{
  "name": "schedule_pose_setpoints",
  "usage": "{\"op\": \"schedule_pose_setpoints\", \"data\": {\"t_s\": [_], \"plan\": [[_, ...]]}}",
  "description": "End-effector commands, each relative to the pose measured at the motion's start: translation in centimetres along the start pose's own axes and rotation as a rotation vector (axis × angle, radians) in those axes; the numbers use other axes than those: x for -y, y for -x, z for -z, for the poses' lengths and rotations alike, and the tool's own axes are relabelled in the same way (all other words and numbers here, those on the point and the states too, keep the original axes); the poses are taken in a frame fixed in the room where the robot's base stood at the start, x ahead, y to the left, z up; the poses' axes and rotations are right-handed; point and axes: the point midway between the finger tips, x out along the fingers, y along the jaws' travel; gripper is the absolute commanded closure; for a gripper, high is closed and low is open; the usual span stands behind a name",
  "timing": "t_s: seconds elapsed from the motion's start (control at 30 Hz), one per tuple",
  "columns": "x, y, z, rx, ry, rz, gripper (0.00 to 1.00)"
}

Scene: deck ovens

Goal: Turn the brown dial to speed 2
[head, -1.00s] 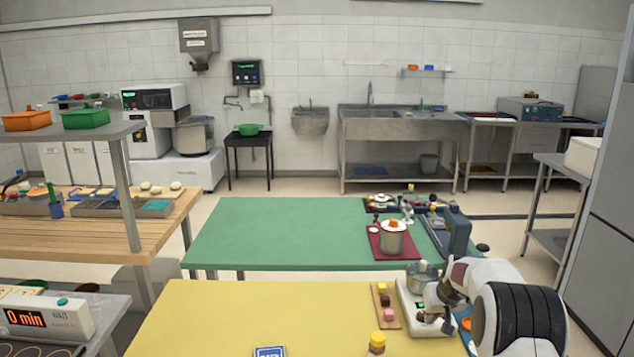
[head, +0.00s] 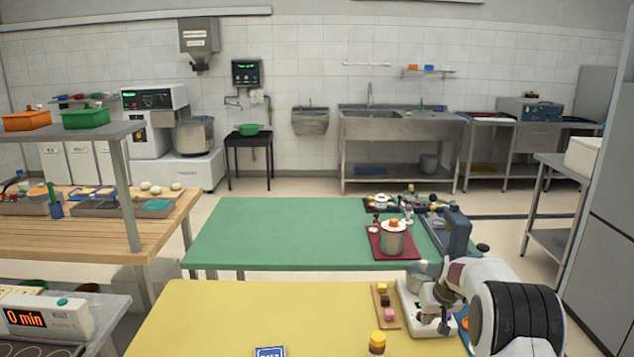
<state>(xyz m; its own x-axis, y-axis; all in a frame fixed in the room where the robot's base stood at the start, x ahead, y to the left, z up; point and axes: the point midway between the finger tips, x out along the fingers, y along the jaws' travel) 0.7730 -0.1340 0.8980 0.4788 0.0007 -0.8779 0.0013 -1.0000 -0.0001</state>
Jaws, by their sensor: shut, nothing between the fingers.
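A white mixer-like appliance (head: 408,303) with a metal bowl (head: 421,271) stands at the right of the yellow table. My gripper (head: 443,328) is shut and empty, pointing down over the front of its base. A small green spot shows on the base beside the fingers. I cannot make out a brown dial or its speed marks; my gripper and wrist cover part of the appliance. Whether the fingertips touch anything is too small to tell.
A wooden board (head: 394,321) with yellow, brown and pink blocks lies just left of the appliance. A yellow-capped jar (head: 377,343) and a blue sign (head: 269,352) stand at the front. The yellow table's left side is clear. A green table (head: 270,230) is behind.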

Motion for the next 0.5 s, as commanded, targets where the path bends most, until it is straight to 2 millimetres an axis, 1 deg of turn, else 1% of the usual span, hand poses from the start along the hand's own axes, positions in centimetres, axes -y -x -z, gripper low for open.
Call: {"op": "schedule_pose_setpoints", "data": {"t_s": [0.5], "plan": [[0.91,-0.03,0.11,-0.001,0.0,0.0,1.0]]}}
